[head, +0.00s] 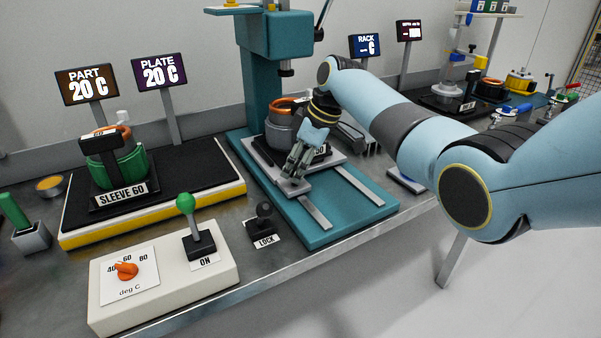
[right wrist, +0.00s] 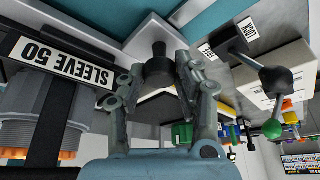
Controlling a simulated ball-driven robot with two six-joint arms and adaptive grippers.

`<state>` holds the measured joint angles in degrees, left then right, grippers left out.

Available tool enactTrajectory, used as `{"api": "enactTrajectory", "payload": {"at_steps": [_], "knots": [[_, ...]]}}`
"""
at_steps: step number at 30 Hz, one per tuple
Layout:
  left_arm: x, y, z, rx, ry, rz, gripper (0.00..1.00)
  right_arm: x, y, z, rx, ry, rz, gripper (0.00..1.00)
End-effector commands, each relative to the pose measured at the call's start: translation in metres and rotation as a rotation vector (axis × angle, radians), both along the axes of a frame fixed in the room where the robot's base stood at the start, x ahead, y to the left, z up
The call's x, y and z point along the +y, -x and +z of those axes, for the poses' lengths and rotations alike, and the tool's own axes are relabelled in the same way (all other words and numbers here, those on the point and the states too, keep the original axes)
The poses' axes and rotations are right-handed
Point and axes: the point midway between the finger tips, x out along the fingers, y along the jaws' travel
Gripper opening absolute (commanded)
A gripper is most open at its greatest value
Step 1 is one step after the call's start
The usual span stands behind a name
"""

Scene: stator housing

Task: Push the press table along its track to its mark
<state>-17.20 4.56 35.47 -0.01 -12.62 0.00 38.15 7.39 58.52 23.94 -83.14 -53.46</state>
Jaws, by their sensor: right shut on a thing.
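The press table (head: 262,168) is a light grey plate on two pale rails (head: 360,188) over the teal press base (head: 322,235). A stator part with an orange winding (head: 284,104) and its black SLEEVE 50 holder sit on it; the SLEEVE 50 label (right wrist: 62,60) shows large in the right wrist view. My right gripper (head: 294,172) is at the table's front end, pointing down. In the right wrist view its fingers (right wrist: 158,88) are closed around a dark knob (right wrist: 158,64). I cannot make out the mark. My left gripper is out of view.
The teal press column (head: 264,95) stands behind the table. A lock lever (head: 264,212) stands left of the base, and the ON lever (head: 188,204) is on a white control box. The heater bed (head: 222,165) with the SLEEVE 60 part lies left. The front rails are clear.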

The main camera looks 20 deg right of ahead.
Motion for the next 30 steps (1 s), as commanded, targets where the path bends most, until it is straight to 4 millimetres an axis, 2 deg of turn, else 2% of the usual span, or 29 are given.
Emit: {"api": "enactTrajectory", "payload": {"at_steps": [7, 8, 13, 23, 26, 30], "knots": [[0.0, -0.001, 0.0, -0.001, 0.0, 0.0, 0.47, 0.0, -0.004, 0.004, -0.014, 0.001, -0.002, 0.0], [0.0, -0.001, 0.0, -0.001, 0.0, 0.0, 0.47, 0.0, -0.004, 0.004, -0.014, 0.002, -0.003, 0.33], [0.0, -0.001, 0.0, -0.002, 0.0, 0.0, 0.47, 0.0, -0.003, 0.003, -0.012, 0.001, -0.002, 0.55], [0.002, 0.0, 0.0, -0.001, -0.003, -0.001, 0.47, -0.002, -0.001, 0.006, -0.008, 0.001, -0.002, 0.55], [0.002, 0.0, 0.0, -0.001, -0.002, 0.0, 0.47, -0.005, 0.001, 0.017, -0.009, 0.001, -0.001, 0.55], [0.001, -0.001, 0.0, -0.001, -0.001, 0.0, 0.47, -0.015, 0.009, 0.045, -0.012, 0.004, -0.001, 0.55]]}}
